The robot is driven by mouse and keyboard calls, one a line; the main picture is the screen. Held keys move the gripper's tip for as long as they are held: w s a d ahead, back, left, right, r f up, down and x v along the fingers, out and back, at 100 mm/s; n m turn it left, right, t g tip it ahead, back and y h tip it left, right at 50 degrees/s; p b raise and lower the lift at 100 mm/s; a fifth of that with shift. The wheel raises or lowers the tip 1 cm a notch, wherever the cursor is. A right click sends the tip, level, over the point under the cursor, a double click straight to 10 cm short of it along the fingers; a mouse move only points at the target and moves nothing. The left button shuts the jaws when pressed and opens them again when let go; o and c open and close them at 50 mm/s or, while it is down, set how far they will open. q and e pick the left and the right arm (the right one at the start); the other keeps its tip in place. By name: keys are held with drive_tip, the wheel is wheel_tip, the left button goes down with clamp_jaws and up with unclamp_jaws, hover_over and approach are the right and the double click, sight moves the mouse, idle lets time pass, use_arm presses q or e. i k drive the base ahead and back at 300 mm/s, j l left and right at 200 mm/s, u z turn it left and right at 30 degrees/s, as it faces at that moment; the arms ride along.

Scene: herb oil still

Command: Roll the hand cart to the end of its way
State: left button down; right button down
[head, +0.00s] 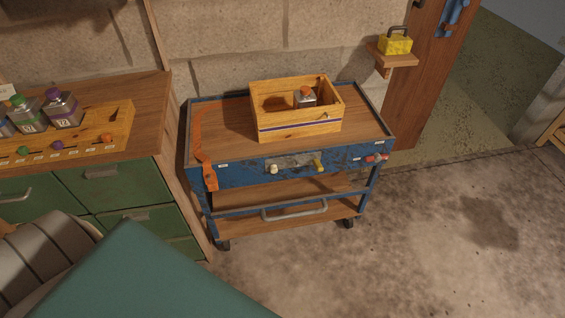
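The hand cart (250,176) is blue with wooden shelves and stands against the stone wall, right of the green cabinet. A grey push handle (294,210) crosses its front, low down. Its front casters (348,223) rest on the floor. On its top stands a wooden box (299,130) with a purple stripe. Inside the box is a small flask (304,96) with an orange stopper. An orange strap (210,177) hangs over the cart's left front edge. Small knobs and a red piece sit along the front panel. Neither of my grippers is in view.
A green cabinet (110,185) stands close on the cart's left, with a wooden rack (85,140) of capped flasks on top. A yellow box (395,44) sits on a small wall shelf (392,58) by a wooden door (440,60). The floor (450,225) right of the cart is clear.

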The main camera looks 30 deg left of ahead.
sight(250, 200)
drive_tip(key=u, duration=0.8)
